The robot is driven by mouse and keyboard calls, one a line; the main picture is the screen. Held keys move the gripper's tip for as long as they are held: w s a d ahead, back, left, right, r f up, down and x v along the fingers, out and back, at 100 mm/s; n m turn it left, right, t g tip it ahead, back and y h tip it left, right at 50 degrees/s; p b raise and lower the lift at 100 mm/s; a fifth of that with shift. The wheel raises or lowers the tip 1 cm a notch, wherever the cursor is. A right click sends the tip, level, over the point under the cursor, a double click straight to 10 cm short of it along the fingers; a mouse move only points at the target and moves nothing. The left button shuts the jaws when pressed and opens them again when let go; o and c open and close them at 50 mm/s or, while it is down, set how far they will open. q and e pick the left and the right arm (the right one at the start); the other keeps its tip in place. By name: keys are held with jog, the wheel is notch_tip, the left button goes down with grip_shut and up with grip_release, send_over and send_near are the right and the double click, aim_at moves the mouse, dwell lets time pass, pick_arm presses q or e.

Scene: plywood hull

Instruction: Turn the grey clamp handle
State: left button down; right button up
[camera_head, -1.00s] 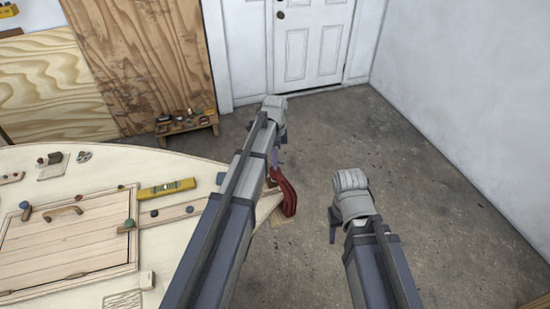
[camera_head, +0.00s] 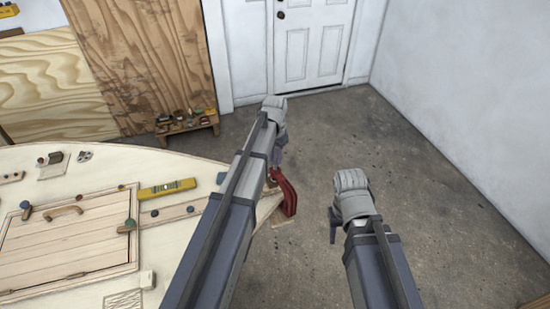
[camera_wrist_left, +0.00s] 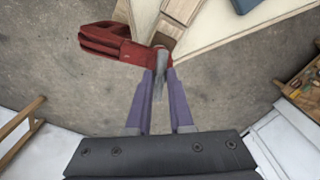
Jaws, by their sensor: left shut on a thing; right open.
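A red clamp (camera_head: 285,196) sits at the right tip of the pale plywood hull (camera_head: 180,240), partly behind my left arm. In the left wrist view the clamp's red body (camera_wrist_left: 118,47) is at the upper left, and its grey handle (camera_wrist_left: 159,82) runs down between my purple fingers. My left gripper (camera_wrist_left: 159,90) is shut on the grey handle. In the head view my left gripper (camera_head: 277,156) is mostly hidden by its own arm. My right gripper (camera_head: 333,227) is open and empty over the floor, to the right of the clamp, apart from it.
A framed hatch (camera_head: 70,245) with a handle and a yellow level (camera_head: 167,188) are on the hull at the left. A low bench (camera_head: 187,124) with small items stands by the wall. A white door (camera_head: 312,40) is at the back. The concrete floor at the right is clear.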

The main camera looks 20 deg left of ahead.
pick_arm(q)
jog(key=n, duration=0.4)
jog(key=shift+s+d+n, duration=0.1)
jog(key=shift+d+n, duration=0.05)
jog(key=shift+n, duration=0.15)
jog(key=n, duration=0.4)
jog(key=shift+n, duration=0.3)
jog(key=n, duration=0.5)
jog(key=shift+d+n, duration=0.1)
jog(key=shift+n, duration=1.4)
jog(key=c, duration=0.8)
grip_release()
jog(key=shift+o, duration=0.2)
jog(key=shift+r, duration=0.15)
